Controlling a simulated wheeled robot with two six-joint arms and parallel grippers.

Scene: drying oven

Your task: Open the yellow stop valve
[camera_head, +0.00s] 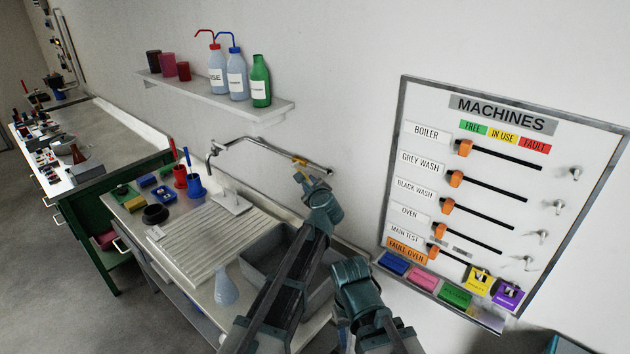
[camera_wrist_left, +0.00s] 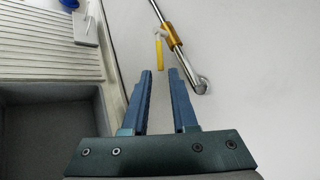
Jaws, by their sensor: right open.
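The yellow stop valve (camera_head: 300,161) sits on the metal pipe along the wall above the sink. In the left wrist view its brass-yellow body (camera_wrist_left: 174,40) is on the slanting pipe, and its yellow lever (camera_wrist_left: 159,52) hangs down from it. My left gripper (camera_head: 304,177) is just below the valve. In the left wrist view its two fingers (camera_wrist_left: 160,72) are apart with nothing between them; the lever shows just beyond the tips, apparently not touched. My right gripper (camera_head: 350,268) is lower, near the sink's right side, open; its fingertips are hard to make out.
The sink basin (camera_head: 262,252) and ribbed drainboard (camera_head: 185,248) lie below, with a conical flask (camera_head: 225,288) at the front. A shelf (camera_head: 218,97) with bottles is on the wall. The machines board (camera_head: 395,160) hangs to the right.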

